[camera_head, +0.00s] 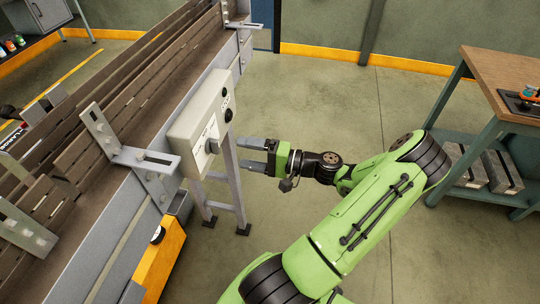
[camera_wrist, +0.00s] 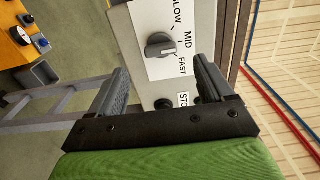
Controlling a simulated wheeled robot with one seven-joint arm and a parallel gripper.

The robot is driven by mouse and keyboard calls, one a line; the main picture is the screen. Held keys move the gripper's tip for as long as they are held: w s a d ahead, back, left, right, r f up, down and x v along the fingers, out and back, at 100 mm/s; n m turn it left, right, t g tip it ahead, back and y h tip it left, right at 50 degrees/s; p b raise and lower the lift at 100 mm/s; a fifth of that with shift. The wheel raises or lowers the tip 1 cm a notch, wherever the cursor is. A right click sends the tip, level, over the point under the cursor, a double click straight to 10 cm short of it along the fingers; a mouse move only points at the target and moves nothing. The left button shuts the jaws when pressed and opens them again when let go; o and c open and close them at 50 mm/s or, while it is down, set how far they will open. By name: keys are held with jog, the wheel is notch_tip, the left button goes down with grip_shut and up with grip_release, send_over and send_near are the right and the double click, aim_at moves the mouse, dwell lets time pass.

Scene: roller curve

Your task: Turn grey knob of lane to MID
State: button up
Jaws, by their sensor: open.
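The grey knob (camera_wrist: 158,44) sits on a white plate marked SLOW, MID and FAST in the wrist view. Its white pointer line faces right, towards the MID and FAST side; I cannot tell exactly which mark it meets. My gripper (camera_head: 243,154) is open and empty, just right of the box and apart from the knob. In the wrist view the open fingers (camera_wrist: 161,82) stand either side below the knob.
The roller conveyor (camera_head: 128,205) runs along the left. A metal bracket (camera_head: 147,159) juts out near the box. Dark buttons (camera_head: 228,115) sit on the box, with a STOP label in the wrist view. A workbench (camera_head: 503,75) stands right; floor between is clear.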

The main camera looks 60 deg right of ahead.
jog(key=v, duration=0.8)
